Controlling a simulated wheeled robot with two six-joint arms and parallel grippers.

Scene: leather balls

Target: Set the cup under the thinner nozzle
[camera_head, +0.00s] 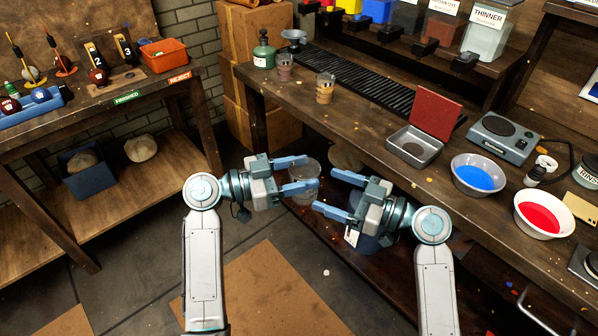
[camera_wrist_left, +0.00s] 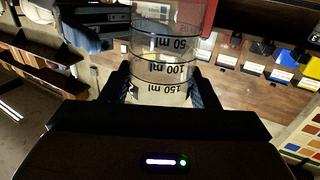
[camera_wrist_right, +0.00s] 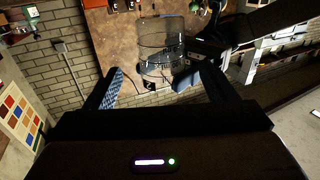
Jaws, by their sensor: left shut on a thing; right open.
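A clear cup (camera_head: 306,170) with ml marks is held by my left gripper (camera_head: 311,173), in the space in front of the bench. The thinner container (camera_head: 487,38), with a label reading THINNER, stands on the back shelf. A dark nozzle (camera_head: 465,62) is below it, over the black drip grate (camera_head: 370,85).
Two filled cups (camera_head: 324,90) stand on the bench near the grate's left end. An open metal box with a red lid (camera_head: 434,112), a hotplate (camera_head: 503,135), a blue-filled bowl (camera_head: 478,174) and a red-filled bowl (camera_head: 543,211) occupy the bench's right side. The front middle is clear.

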